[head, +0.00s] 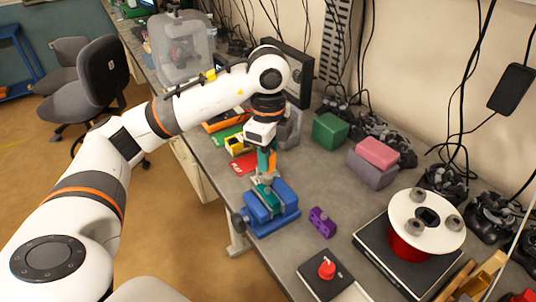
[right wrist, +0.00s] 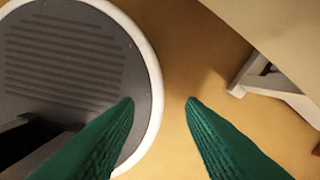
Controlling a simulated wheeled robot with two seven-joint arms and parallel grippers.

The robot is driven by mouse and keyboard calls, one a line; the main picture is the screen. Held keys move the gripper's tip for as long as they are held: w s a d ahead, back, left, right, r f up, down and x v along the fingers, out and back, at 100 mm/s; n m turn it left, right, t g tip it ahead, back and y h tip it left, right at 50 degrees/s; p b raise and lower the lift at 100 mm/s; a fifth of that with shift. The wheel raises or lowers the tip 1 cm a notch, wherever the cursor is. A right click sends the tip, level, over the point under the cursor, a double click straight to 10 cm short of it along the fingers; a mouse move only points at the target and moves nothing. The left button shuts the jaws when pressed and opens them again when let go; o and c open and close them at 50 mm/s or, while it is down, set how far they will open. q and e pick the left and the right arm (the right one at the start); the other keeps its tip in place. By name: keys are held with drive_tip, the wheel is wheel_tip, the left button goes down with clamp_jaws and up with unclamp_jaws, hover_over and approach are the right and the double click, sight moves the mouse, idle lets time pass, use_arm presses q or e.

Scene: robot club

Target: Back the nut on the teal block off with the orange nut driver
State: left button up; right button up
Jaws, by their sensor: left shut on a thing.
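The teal block (head: 264,197) is at the blue vise (head: 272,212) on the grey bench. My left gripper (head: 267,168) points down just above the block. It is shut on the orange nut driver (head: 273,160), of which only a small orange part shows beside the fingers. The nut is hidden or too small to make out, so I cannot tell whether the driver touches it. My right gripper (right wrist: 160,101) shows in the right wrist view, its green fingers apart with nothing between them, above the floor.
A purple block (head: 322,222) lies right of the vise. A black box with a red knob (head: 327,269) and a white-topped red spool (head: 428,222) stand nearer. A green block (head: 331,130) and a pink block (head: 377,153) stand behind. A red card (head: 243,166) lies left.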

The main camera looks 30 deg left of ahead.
use_arm(q)
drive_tip(key=shift+r+p, duration=1.15)
drive_tip(key=shift+r, duration=0.5)
